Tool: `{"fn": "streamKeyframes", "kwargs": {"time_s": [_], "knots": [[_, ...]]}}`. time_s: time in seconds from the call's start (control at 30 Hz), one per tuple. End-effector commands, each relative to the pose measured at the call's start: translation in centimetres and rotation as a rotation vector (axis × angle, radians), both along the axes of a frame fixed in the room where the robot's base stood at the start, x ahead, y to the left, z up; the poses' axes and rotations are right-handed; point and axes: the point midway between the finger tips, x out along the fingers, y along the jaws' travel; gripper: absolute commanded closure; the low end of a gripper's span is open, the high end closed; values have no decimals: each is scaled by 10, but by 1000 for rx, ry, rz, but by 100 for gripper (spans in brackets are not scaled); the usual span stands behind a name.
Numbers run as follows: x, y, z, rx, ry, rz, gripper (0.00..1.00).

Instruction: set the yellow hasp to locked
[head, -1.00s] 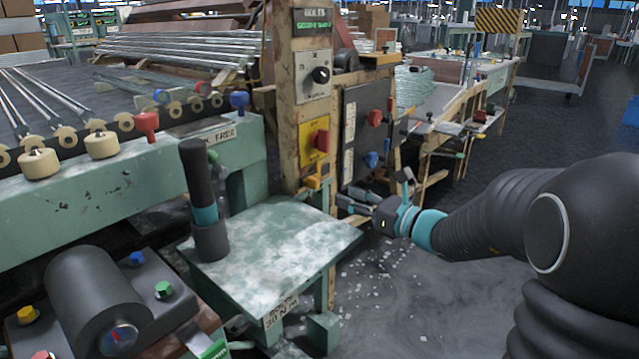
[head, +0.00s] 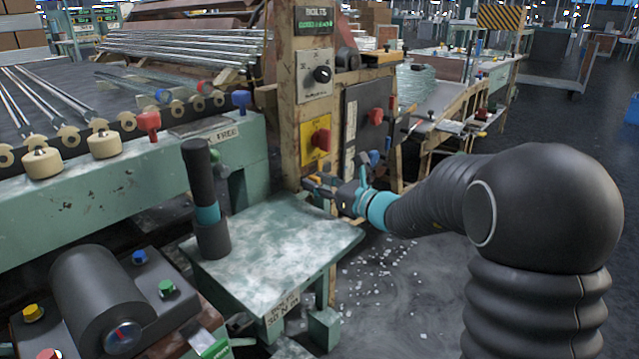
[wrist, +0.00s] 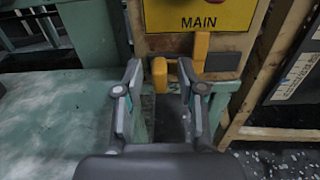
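The yellow hasp (wrist: 160,74) is on the wooden post under the yellow MAIN plate (wrist: 203,15). In the wrist view, one short yellow piece is between the fingertips, and a taller upright yellow piece (wrist: 201,48) stands just right of them against a dark backing. My gripper (wrist: 159,70) is open, with one finger on each side of the short piece. Gaps show beside it, so it does not look clamped. In the head view, my gripper (head: 318,188) is at the post and largely hides the hasp.
A red knob (head: 321,139) sits on the yellow plate above. A dark panel (head: 366,118) with red and blue knobs is to the right. A green table (head: 275,235) with a black upright handle (head: 203,190) stands in front, left of my gripper.

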Motion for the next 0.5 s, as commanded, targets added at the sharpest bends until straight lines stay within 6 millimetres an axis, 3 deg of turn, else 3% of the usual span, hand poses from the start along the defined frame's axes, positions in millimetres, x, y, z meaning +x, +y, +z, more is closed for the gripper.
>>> {"fn": "streamKeyframes", "kwargs": {"time_s": [0.03,0.13,0.5], "knots": [[0,0,0,0,0,0,75],[0,0,0,0,0,0,100],[8,-6,-1,-1,-2,-1,100]]}}
